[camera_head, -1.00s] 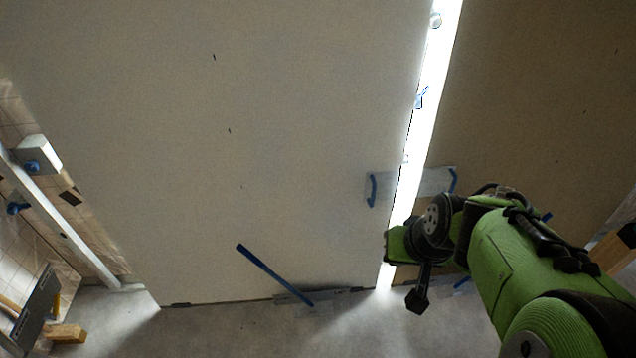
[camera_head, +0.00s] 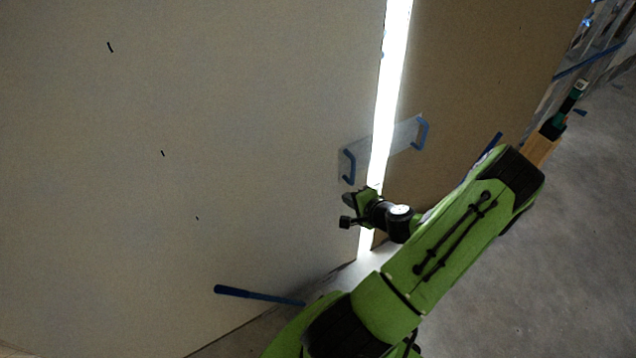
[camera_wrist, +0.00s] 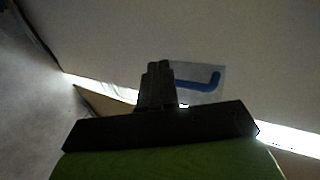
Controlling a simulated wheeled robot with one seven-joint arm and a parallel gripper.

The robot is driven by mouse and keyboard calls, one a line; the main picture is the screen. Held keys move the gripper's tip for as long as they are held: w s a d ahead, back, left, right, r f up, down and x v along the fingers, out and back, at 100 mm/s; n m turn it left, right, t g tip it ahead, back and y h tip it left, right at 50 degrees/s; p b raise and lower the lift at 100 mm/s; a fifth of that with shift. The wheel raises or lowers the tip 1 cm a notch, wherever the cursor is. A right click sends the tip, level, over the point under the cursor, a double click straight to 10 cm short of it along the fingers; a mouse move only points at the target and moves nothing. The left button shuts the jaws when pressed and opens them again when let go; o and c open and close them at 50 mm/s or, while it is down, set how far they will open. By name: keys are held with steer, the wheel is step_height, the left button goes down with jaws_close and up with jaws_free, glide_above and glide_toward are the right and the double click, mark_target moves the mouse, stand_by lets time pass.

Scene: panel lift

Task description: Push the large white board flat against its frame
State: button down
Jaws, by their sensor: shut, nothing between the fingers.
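The large white board (camera_head: 240,130) fills the left and middle of the head view. A bright vertical gap (camera_head: 390,90) runs along its right edge, between it and a brown panel (camera_head: 480,80).
A blue bar (camera_head: 258,295) stands out near the board's bottom. A wooden block (camera_head: 540,148) and a green-and-black tool (camera_head: 568,108) are at the right. The grey floor (camera_head: 540,260) at the lower right is open.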

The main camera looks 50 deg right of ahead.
steer(key=b, duration=0.1)
glide_toward(322, 181)
step_height(322, 181, down, 4)
steer(key=w, duration=0.2)
steer(key=w+d, duration=0.1)
steer(key=w, duration=0.1)
steer(key=shift+d+r+b, duration=0.1)
steer(key=shift+d+b, duration=0.1)
steer(key=shift+b, duration=0.1)
steer(key=shift+w+d, duration=0.2)
steer(key=shift+w, duration=0.35)
